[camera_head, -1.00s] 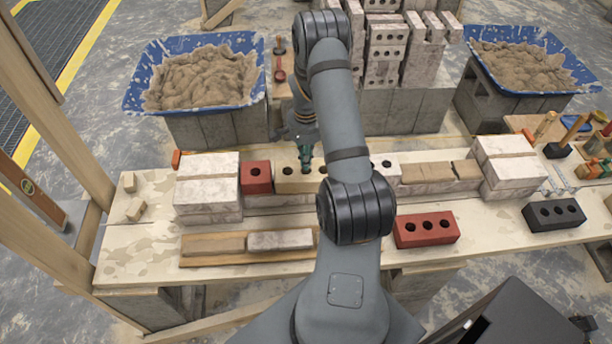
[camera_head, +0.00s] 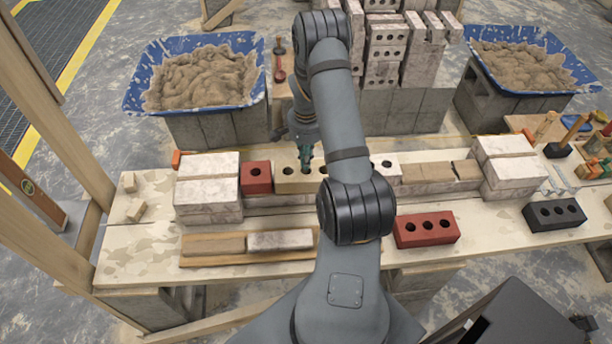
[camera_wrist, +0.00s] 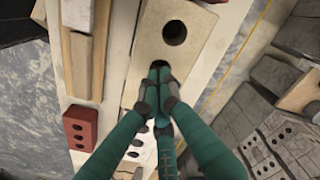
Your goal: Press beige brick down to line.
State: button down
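The beige brick (camera_head: 297,187) lies in the wall course, right of a red brick (camera_head: 256,177). In the wrist view the beige brick (camera_wrist: 150,45) fills the upper middle, with a round hole showing. My gripper (camera_head: 305,172) is over this brick. In the wrist view its green fingers (camera_wrist: 159,68) meet at the tips over the brick's face, with nothing seen between them. I cannot tell whether the tips touch the brick. A thin yellow line (camera_wrist: 234,52) runs beside the brick in the wrist view. The brick's right part is hidden by my arm in the head view.
Stacked pale bricks stand at the wall's left end (camera_head: 207,190) and right end (camera_head: 512,172). A red brick (camera_head: 426,230) and a black brick (camera_head: 554,215) lie in front on the bench. Blue mortar tubs stand behind left (camera_head: 140,85) and right (camera_head: 592,75).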

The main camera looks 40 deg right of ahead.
jog(key=shift+f+b, duration=1)
jog(key=shift+w+d+f+b, duration=0.1)
jog(key=shift+w+f+b, duration=0.05)
jog(key=shift+b, duration=0.25)
dwell(1.6)
jog(key=shift+w+d+r+p, duration=0.1)
jog(key=shift+r+p, duration=0.35)
jog(key=shift+r, duration=0.05)
jog(key=shift+r+p, duration=1.25)
jog(key=shift+r, duration=0.75)
jog(key=shift+f, duration=0.1)
